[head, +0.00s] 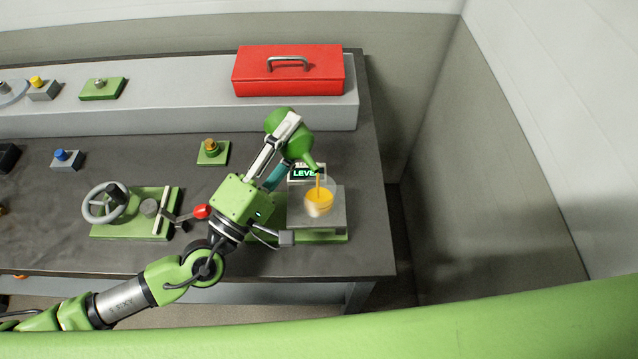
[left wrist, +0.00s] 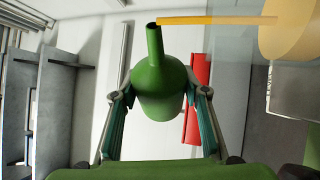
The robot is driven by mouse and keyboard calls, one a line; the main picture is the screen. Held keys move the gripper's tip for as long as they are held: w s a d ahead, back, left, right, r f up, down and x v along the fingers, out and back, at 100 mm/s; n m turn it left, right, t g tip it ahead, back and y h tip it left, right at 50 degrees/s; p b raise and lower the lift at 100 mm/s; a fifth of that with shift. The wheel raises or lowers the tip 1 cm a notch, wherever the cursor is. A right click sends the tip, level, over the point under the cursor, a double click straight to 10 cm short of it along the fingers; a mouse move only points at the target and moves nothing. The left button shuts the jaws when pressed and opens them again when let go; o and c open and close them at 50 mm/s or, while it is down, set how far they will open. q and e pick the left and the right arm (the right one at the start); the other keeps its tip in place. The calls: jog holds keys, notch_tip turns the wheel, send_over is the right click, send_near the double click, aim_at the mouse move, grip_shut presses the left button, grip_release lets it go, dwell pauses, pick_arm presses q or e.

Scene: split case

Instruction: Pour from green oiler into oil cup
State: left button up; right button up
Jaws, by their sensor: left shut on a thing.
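My left gripper (head: 276,150) is shut on the green oiler (head: 304,147) and holds it tilted above the right part of the bench. The oiler's spout points down toward the oil cup (head: 319,201). A thin orange stream runs from the spout into the cup, which holds yellow-orange oil. The cup looks clear and stands on a grey block. In the left wrist view the oiler (left wrist: 160,85) sits between both fingers of the gripper (left wrist: 160,115), and the stream leaves its spout sideways. The cup's yellow oil (left wrist: 290,30) shows at the upper right. My right gripper is not in view.
A lit "LEVEL" sign (head: 306,173) stands just behind the cup. A red toolbox (head: 288,78) rests on the raised grey shelf (head: 200,110). A green fixture with a handwheel (head: 105,203) is left of my arm. A green-based knob (head: 212,152) stands behind it.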

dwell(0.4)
pick_arm(q)
jog(key=shift+s+d+r+m+g+h, duration=0.1)
jog(key=shift+r+m+h, duration=0.3)
jog(key=shift+m, duration=0.4)
jog(key=shift+s+d+r+m+g+h, duration=0.2)
jog(key=shift+m+h, duration=0.25)
jog(key=shift+m, duration=0.35)
jog(key=shift+s+a+r+m+h, duration=0.1)
jog(key=shift+r+m+h, duration=0.35)
jog(key=shift+m, duration=0.35)
dwell(1.1)
jog(key=shift+f, duration=0.15)
jog(key=n, duration=0.1)
jog(key=f+n+y, duration=0.1)
jog(key=n, duration=0.1)
jog(key=f+n+y, duration=0.1)
jog(key=shift+w+a+n, duration=0.15)
jog(key=shift+w+n, duration=0.15)
jog(key=shift+w, duration=0.05)
jog(key=shift+r+n+y, duration=0.15)
jog(key=shift+n+y, duration=0.15)
jog(key=shift+r+n+t, duration=0.1)
jog(key=shift+n+t, duration=0.2)
jog(key=shift+t, duration=0.1)
